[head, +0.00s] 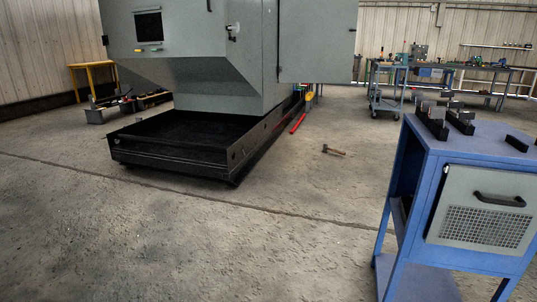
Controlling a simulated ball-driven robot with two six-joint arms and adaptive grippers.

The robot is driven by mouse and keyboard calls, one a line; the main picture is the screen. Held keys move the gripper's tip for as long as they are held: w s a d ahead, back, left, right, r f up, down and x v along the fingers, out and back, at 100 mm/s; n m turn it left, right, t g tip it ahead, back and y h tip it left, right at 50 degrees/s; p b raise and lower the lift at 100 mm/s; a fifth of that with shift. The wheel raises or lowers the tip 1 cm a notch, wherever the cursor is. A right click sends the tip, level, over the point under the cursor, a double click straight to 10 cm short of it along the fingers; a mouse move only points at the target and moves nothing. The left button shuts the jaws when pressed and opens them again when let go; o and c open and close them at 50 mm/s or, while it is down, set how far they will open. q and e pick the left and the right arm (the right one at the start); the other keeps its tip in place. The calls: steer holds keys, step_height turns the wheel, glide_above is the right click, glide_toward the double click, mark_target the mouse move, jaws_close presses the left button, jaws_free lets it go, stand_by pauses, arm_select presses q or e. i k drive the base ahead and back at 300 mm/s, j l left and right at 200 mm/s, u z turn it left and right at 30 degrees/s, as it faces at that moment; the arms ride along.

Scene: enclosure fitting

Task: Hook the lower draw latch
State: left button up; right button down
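A large grey machine enclosure (190,45) stands at the upper left on a black base tray (150,158). A small dark and light fitting (232,32) sits on its front; it is too small to tell whether it is a draw latch. A grey door or side panel (318,42) stands at its right. A grey vented panel (455,195) with a black handle (499,200) is upright at the front of a blue cart (408,165) at the right. No draw latch can be made out clearly. Neither of my grippers is in view.
A hammer (334,151) and a red bar (298,123) lie on the floor right of the machine. Black brackets (432,122) stand on the cart top. Workbenches (440,72) stand at the back right. The concrete floor (220,230) in front is clear.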

mark_target(237, 28)
steer(key=i+u, duration=0.1)
steer(key=i, duration=0.6)
steer(key=i+l, duration=0.15)
steer(key=i, duration=0.55)
steer(key=i+l+u, duration=0.15)
steer(key=i, duration=0.55)
steer(key=i+l+u, duration=0.25)
steer(key=i+u, duration=0.25)
steer(key=i, duration=0.15)
steer(key=i+l+u, duration=1)
steer(key=l, duration=0.2)
